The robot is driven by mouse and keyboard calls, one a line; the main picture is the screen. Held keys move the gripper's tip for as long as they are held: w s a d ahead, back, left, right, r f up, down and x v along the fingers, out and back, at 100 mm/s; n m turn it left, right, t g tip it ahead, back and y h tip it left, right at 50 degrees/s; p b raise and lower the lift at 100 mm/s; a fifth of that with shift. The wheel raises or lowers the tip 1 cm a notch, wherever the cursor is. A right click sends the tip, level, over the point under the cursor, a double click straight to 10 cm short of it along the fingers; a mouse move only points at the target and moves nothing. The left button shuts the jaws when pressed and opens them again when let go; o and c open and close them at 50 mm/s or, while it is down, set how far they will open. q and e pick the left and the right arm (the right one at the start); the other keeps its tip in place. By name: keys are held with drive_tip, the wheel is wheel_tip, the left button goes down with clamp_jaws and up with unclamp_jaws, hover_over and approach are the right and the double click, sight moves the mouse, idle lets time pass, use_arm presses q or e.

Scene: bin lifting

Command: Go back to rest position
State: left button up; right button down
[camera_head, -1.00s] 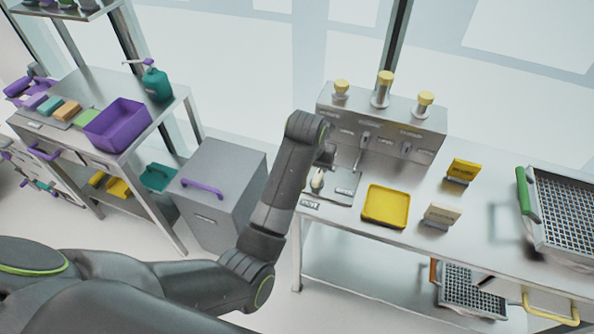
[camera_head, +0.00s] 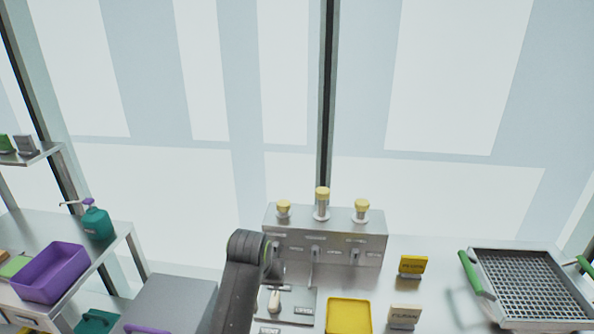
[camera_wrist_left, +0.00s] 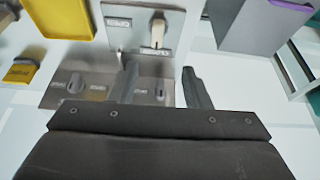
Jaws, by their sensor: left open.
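My left arm rises from the bottom of the head view in front of the metal counter (camera_head: 440,290). My left gripper (camera_head: 276,268) is partly hidden behind the arm, near the dispenser box and the small lever panel. In the left wrist view both dark fingers of this gripper (camera_wrist_left: 163,86) stand apart with nothing between them. The lever panel (camera_wrist_left: 125,22) with its pale lever lies beyond the fingertips. My right gripper is in neither view.
A grey dispenser box (camera_head: 325,222) with yellow-topped knobs stands at the counter's back. A yellow tray (camera_head: 349,316), small signs (camera_head: 413,266) and a mesh basket (camera_head: 530,285) with green handles are to the right. A purple bin (camera_head: 48,272) and teal bottle (camera_head: 97,222) stand at left.

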use_arm(q)
drive_tip(key=s+a+f+n+y, duration=0.1)
drive_tip(key=s+a+f, duration=0.4)
drive_tip(key=s+a, duration=0.25)
drive_tip(key=s+a+f+n, duration=0.1)
drive_tip(key=s+a+f, duration=0.45)
drive_tip(key=s, duration=0.35)
drive_tip(key=s+a+r+y, duration=0.1)
drive_tip(key=s+a, duration=0.2)
drive_tip(key=s, duration=0.7)
drive_tip(key=s+a+r, duration=0.1)
drive_tip(key=s+a, duration=0.2)
drive_tip(key=s, duration=0.7)
wheel_tip(320, 180, down, 35)
drive_tip(key=a+g+b, duration=0.2)
drive_tip(key=b, duration=0.6)
drive_tip(key=s+f+b, duration=0.3)
drive_tip(key=s+f, duration=0.4)
drive_tip(key=f, duration=0.3)
drive_tip(key=s+d+f+g+b, duration=0.1)
drive_tip(key=s+f+b, duration=0.2)
drive_tip(key=s+f, duration=0.5)
wheel_tip(320, 180, down, 3)
drive_tip(key=shift+d+r+m+h+b, duration=0.2)
drive_tip(key=shift+m+h+b, duration=0.1)
drive_tip(key=shift+m+h, duration=0.1)
